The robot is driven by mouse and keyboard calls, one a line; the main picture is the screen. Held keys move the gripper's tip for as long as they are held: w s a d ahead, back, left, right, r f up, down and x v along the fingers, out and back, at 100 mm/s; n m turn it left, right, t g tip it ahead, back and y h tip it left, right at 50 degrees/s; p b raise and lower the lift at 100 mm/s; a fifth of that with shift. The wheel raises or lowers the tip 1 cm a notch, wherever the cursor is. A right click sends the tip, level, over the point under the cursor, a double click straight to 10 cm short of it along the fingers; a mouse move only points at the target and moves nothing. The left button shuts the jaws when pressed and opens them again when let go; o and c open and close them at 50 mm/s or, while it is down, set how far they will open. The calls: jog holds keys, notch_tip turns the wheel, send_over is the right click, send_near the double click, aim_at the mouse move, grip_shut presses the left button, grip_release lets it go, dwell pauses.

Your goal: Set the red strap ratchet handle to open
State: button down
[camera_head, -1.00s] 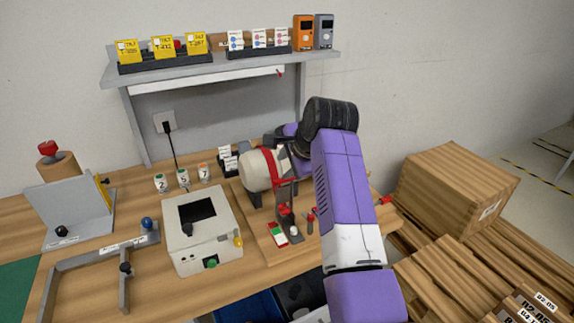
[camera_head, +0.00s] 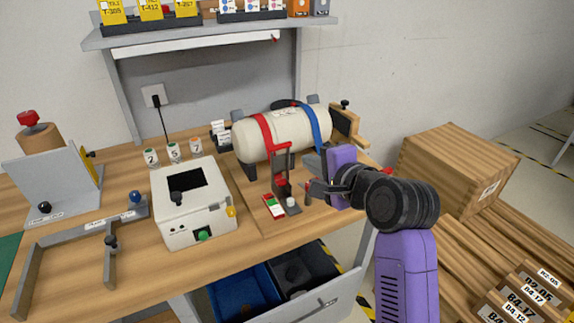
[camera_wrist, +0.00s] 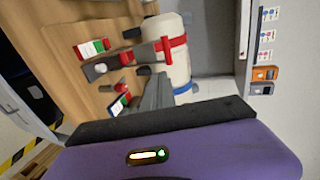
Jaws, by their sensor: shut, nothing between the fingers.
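The red strap (camera_head: 265,135) wraps the left part of a cream tank (camera_head: 290,124) on the bench. Its grey ratchet frame with red parts (camera_head: 282,172) stands in front of the tank, beside a red-and-green label plate (camera_head: 273,207) and a white knob (camera_head: 291,202). The red strap also shows in the wrist view (camera_wrist: 172,44), with its label plate (camera_wrist: 92,48). I cannot tell the handle's setting. My gripper (camera_head: 318,188) is shut and empty, right of the red ratchet and apart from it, in front of the blue strap's ratchet area, which it partly hides.
A blue strap (camera_head: 314,124) circles the tank's right part. A white box with a dark screen (camera_head: 193,205) stands left of the ratchet. Below, an open drawer (camera_head: 325,296) holds a blue bin and a dark bin. Wooden crates (camera_head: 455,185) stand at right.

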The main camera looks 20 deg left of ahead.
jog(key=t+y+b, duration=0.1)
jog(key=y+b, duration=0.1)
send_near(281, 145)
jog(key=x, duration=0.4)
jog(key=p+x, duration=0.1)
jog(key=x, duration=0.1)
jog(key=shift+w+a+f, duration=0.1)
jog(key=shift+a+f, duration=0.15)
jog(key=shift+f, duration=0.05)
dwell(0.3)
jog(key=shift+r, duration=0.15)
jog(key=w+a+h+p, duration=0.1)
jog(key=p, duration=0.4)
jog(key=w+a+r+g+h+p, duration=0.1)
jog(key=p, duration=0.4)
jog(key=shift+w+a+g+h, duration=0.15)
jog(key=shift+a+g+h, duration=0.15)
jog(key=shift+a+h, duration=0.1)
jog(key=shift+w+a+f+g+p, duration=0.2)
jog(key=shift+f+g+p, duration=0.1)
jog(key=shift+p, duration=0.1)
